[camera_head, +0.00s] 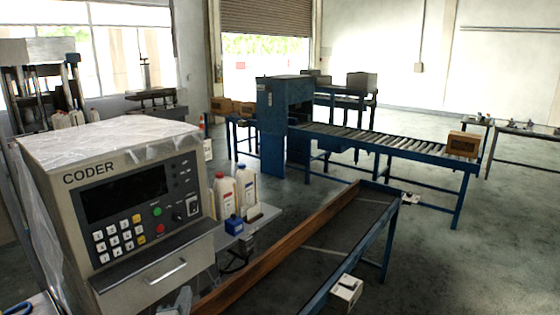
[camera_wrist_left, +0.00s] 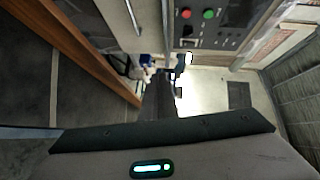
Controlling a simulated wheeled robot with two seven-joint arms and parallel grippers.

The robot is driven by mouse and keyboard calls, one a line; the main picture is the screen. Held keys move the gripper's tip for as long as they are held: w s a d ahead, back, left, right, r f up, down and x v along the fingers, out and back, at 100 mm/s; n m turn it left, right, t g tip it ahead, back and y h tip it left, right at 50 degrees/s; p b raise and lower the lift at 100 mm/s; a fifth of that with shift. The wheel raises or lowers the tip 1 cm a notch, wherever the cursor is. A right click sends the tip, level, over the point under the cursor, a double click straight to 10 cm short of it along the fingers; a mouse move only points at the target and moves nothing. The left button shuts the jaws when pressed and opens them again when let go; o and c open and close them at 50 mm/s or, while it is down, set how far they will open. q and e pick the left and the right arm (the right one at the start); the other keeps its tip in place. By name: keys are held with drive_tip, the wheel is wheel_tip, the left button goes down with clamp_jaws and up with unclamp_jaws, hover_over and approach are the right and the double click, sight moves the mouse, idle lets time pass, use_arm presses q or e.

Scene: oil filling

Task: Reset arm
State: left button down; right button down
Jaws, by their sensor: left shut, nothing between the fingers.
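My left gripper (camera_head: 178,303) shows only in part at the bottom edge of the head view, just below the drawer of the CODER machine (camera_head: 95,150). In the left wrist view my left gripper (camera_wrist_left: 165,76) reaches away from the wrist body with its dark fingers together. Nothing is seen between them. The machine's control panel (camera_wrist_left: 225,15), with a red and a green button, is above the fingers there. My right gripper is in neither view.
A wood-edged conveyor (camera_head: 265,280) runs right of the machine. Two white bottles (camera_head: 225,195) and a small blue object (camera_head: 234,225) stand between them. A blue roller line (camera_head: 390,145) holds a cardboard box (camera_head: 463,144) behind.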

use_arm(q)
drive_tip(key=s+f+n+g, duration=0.7)
drive_tip(key=s+f, duration=0.9)
drive_tip(key=s, duration=0.3)
drive_tip(key=s+d+f+n+g+h, duration=0.1)
drive_tip(key=s+f+n+g, duration=0.2)
drive_tip(key=s, duration=0.8)
drive_tip(key=s+f+n+g+h, duration=0.1)
drive_tip(key=s+f+n+g, duration=0.2)
drive_tip(key=s, duration=0.8)
wheel_tip(320, 180, down, 32)
drive_tip(key=f+g+b, duration=0.1)
drive_tip(key=b, duration=0.4)
drive_tip(key=s+a+f+g+b, duration=0.1)
drive_tip(key=s+a+f+b, duration=0.2)
drive_tip(key=s+f, duration=1.5)
wheel_tip(320, 180, down, 4)
drive_tip(key=shift+s+r+m+b, duration=0.2)
drive_tip(key=shift+s+m+b, duration=0.1)
drive_tip(key=shift+b, duration=0.3)
